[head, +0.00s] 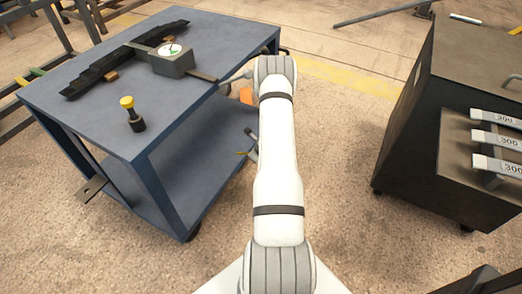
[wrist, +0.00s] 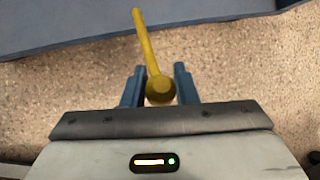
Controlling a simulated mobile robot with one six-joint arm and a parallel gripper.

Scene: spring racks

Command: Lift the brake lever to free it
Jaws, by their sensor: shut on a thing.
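The brake lever (wrist: 145,38) is a yellow rod with a round knob at its near end. In the wrist view it leans up and slightly left toward the blue cart edge. My gripper (wrist: 160,72) has its two blue fingers on either side of the knob and is shut on it. In the head view a small yellow piece, seemingly the lever (head: 242,153), shows left of my arm beside the cart. Most of my gripper is hidden there behind my arm, and the lever's pivot is not clear.
The blue cart (head: 215,37) carries a dark leaf spring (head: 125,60), a grey box with a dial (head: 173,61) and a yellow-topped black post (head: 134,118). A dark cabinet (head: 405,120) with bars marked 300 stands at right. Open floor lies between.

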